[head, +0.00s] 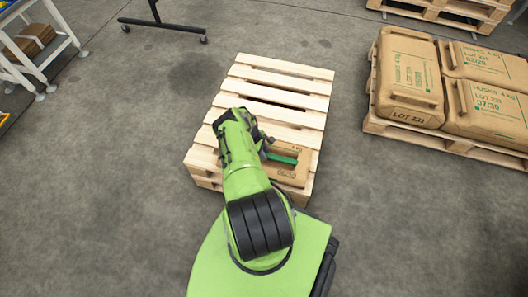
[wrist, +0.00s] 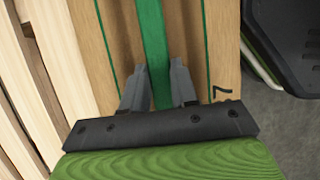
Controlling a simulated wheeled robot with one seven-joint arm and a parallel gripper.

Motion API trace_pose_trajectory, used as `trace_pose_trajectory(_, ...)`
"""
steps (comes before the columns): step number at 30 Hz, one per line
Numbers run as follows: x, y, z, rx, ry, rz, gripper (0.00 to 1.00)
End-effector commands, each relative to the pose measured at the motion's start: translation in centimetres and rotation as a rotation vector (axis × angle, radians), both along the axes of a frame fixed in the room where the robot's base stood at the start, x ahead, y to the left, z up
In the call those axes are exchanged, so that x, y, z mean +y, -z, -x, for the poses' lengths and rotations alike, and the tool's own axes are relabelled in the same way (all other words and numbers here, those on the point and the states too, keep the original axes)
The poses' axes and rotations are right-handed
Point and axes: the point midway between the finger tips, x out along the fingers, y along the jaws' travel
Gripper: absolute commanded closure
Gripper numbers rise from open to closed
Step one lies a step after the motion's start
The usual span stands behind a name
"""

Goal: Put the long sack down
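The long sack (head: 291,174) is brown with green print and a green strap (head: 282,158) along its top. It is at the front right part of the light wooden pallet (head: 277,89), level or nearly so. I cannot tell whether it touches the slats. My gripper (wrist: 158,88) is over the sack, with one finger on each side of the strap. The strap fills the gap between the fingers, and they look closed on it. In the wrist view, the sack (wrist: 219,45) runs lengthwise beneath the fingers. My arm hides its left part in the head view.
The rest of this pallet is bare slats. A second pallet (head: 440,139) at the right carries several brown sacks (head: 410,75). Another pallet (head: 450,10) is at the top right. A wheeled stand (head: 165,24) and a white rack (head: 40,65) are at the upper left.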

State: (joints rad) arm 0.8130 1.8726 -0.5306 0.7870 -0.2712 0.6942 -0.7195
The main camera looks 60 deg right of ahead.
Motion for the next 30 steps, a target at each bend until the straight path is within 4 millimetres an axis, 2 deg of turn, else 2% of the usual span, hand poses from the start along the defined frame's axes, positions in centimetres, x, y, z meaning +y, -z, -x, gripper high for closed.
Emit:
trace_pose_trajectory(1, 0.0, 0.0, 0.0, 0.0, 0.0, -0.001, 0.65)
trace_pose_trajectory(5, 0.1, 0.0, 0.0, 0.0, 0.001, -0.002, 0.47)
trace_pose_trajectory(14, 0.0, -0.2, 0.0, 0.0, 0.0, -0.001, 0.47)
trace_pose_trajectory(17, 0.1, -1.9, -0.7, -0.001, -0.001, -0.001, 0.47)
trace_pose_trajectory(24, 0.5, -8.1, -3.1, -0.001, -0.001, -0.001, 0.47)
trace_pose_trajectory(30, 0.7, -10.9, -4.3, 0.0, -0.001, -0.001, 0.47)
